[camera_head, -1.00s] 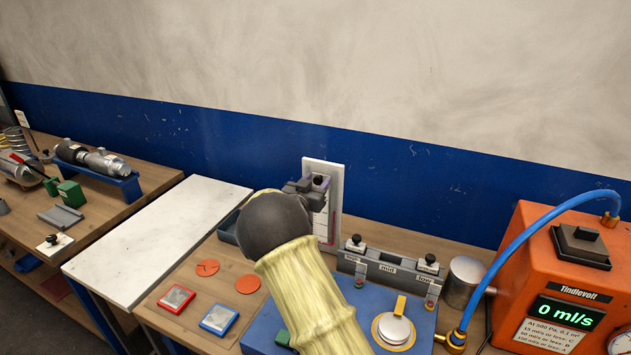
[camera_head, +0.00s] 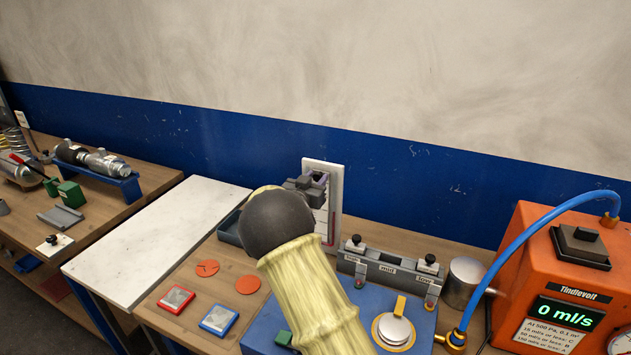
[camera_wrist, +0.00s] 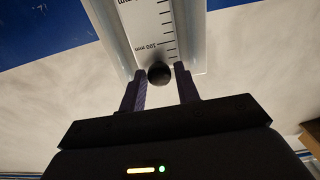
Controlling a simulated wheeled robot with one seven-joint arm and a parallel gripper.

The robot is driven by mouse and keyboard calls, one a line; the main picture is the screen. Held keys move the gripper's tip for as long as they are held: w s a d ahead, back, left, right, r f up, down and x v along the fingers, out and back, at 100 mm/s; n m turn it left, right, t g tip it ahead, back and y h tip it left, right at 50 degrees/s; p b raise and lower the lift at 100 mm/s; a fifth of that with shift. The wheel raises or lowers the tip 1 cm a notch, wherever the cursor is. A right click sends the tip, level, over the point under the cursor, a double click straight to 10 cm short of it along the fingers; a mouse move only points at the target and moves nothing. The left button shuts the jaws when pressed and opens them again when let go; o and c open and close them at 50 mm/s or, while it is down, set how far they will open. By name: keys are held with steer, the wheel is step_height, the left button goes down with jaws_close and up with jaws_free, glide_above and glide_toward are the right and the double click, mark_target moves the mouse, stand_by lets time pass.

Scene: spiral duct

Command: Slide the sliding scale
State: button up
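The sliding scale is a white upright board with printed mm marks (camera_head: 337,180), standing against the blue wall band. In the wrist view its scale face (camera_wrist: 150,22) shows a "100 mm" mark and a round black knob (camera_wrist: 159,74) near the board's end. My gripper (camera_wrist: 160,76) has one finger on each side of the knob. The fingers are apart, with narrow gaps beside the knob, so it looks open around it. In the head view my gripper (camera_head: 312,184) is right in front of the board's upper part, and my arm hides some of the board.
A blue unit (camera_head: 262,329) with a grey switch block (camera_head: 388,266) stands below and right of the board. An orange meter (camera_head: 562,268) reading 0 ml/s has a blue hose. A grey tray (camera_head: 229,233) is left of my arm. A white slab (camera_head: 155,240) is clear.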

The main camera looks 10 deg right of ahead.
steer(key=shift+o, duration=0.9)
steer(key=shift+s+a, duration=0.35)
steer(key=shift+s, duration=0.05)
steer(key=b+v, duration=0.5)
steer(key=v, duration=1.1)
steer(key=shift+s, duration=0.2)
steer(key=shift+w, duration=0.1)
